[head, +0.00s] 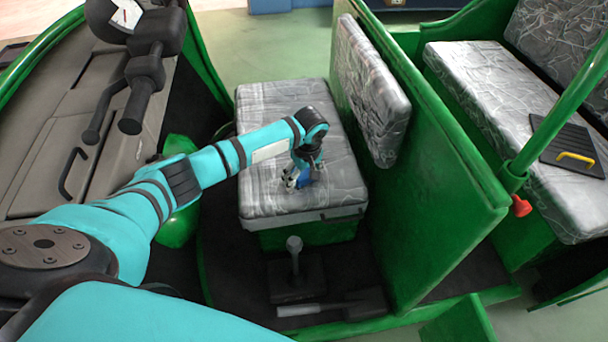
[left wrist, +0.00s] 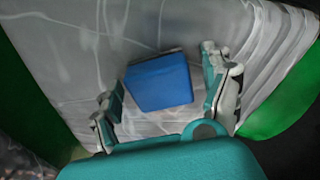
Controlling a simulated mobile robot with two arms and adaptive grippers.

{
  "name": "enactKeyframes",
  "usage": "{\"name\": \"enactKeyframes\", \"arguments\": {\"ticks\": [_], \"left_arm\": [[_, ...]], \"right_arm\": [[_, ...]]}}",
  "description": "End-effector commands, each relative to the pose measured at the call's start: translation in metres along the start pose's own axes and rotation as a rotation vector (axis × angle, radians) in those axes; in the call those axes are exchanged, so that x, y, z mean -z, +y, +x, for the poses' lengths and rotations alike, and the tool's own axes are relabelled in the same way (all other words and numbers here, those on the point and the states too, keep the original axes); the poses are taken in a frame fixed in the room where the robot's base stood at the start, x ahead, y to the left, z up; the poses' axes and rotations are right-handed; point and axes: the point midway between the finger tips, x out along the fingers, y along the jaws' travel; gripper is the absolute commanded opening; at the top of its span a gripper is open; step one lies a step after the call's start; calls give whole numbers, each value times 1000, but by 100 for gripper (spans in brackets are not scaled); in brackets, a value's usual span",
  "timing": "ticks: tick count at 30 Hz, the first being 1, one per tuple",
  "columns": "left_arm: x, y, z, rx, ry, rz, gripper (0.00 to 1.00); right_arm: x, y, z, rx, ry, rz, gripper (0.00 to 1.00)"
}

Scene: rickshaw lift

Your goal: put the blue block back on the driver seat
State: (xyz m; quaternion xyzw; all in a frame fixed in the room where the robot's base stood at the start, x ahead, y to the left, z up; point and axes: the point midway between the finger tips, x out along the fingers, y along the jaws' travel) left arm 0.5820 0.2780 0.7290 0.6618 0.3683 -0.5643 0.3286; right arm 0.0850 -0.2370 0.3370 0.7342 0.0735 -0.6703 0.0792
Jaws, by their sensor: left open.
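The driver seat (head: 265,100) is a grey patterned cushion on a green base in the middle of the head view. The blue block (head: 305,177) rests on this cushion, mostly hidden by my gripper there. In the left wrist view the blue block (left wrist: 160,82) shows plainly, between and just beyond the two fingers, with the grey cushion (left wrist: 75,60) around it. My left gripper (head: 299,182) is low over the seat at the block; its fingers also show in the left wrist view (left wrist: 168,95), spread apart, with gaps beside the block. My right gripper is not in view.
A grey backrest (head: 372,90) and green partition (head: 440,170) stand right of the seat. A gear lever (head: 294,255) and handbrake (head: 330,307) are in front. The dashboard (head: 90,110) is left. A rear bench (head: 490,90) holds a dark board with a yellow handle (head: 576,158).

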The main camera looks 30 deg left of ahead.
Motion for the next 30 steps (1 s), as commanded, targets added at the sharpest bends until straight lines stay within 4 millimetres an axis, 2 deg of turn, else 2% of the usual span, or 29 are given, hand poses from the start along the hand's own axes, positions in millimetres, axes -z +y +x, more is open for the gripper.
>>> {"name": "enactKeyframes", "arguments": {"ticks": [5,8,15,21,25,30], "left_arm": [[1,1,-10,-3,0,0,82],[1,1,-26,-4,1,0,82],[0,1,-79,-4,0,1,82],[1,1,-111,-3,0,0,82],[0,1,-120,-1,0,0,82],[0,0,-123,0,0,0,82]], "right_arm": [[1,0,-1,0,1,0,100],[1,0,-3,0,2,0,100],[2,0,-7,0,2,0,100],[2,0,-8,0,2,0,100],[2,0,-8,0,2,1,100],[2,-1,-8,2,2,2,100]]}}
